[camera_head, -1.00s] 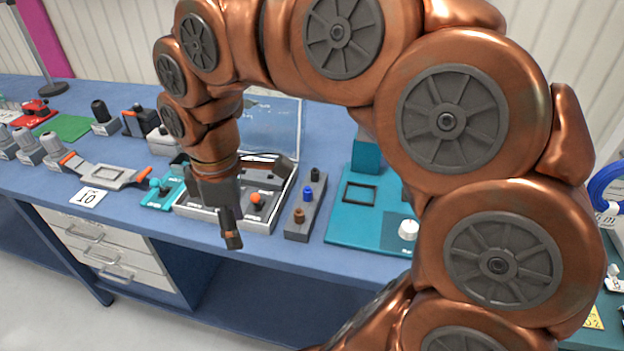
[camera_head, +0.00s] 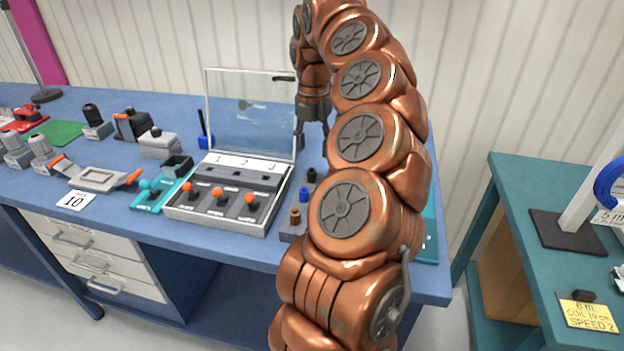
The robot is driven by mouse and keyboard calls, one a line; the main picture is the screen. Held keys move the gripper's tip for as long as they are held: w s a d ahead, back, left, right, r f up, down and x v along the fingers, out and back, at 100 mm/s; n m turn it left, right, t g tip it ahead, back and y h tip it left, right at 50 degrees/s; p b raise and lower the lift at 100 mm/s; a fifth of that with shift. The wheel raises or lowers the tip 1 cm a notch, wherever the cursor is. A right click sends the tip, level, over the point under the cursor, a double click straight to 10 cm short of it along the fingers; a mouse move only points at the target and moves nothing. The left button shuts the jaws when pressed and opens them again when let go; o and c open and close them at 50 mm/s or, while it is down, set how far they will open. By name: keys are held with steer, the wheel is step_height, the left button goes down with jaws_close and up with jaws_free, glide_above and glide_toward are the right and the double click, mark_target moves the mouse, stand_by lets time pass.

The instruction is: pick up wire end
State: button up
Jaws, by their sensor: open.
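My gripper (camera_head: 312,127) points down above the back of the blue workbench, just right of a clear raised lid. It looks empty, with its fingers apart and partly small in view. My copper arm hides much of the bench's right part. A blue cable coil (camera_head: 604,188) shows at the right edge, cut off by the frame, beside a pale post. A white "5 m" tag (camera_head: 607,217) is by it. I cannot make out a wire end. The gripper is far to the left of the coil.
A grey box (camera_head: 172,212) with orange levers and a clear lid (camera_head: 250,115) stands left of my arm. The blue workbench (camera_head: 120,225) holds several other devices. A separate teal table (camera_head: 510,180) stands right, with a yellow card (camera_head: 588,316) and a gap between.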

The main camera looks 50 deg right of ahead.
mark_target(312, 171)
steer(key=shift+d+f, duration=0.15)
steer(key=shift+f, duration=0.4)
steer(key=shift+w+a+f+p, duration=0.15)
steer(key=shift+f+p, duration=0.15)
steer(key=shift+f, duration=1.4)
steer(key=shift+w+a+f+p, duration=0.1)
steer(key=shift+f+p, duration=0.15)
steer(key=shift+f, duration=1.45)
steer(key=shift+c, duration=0.2)
jaws_close()
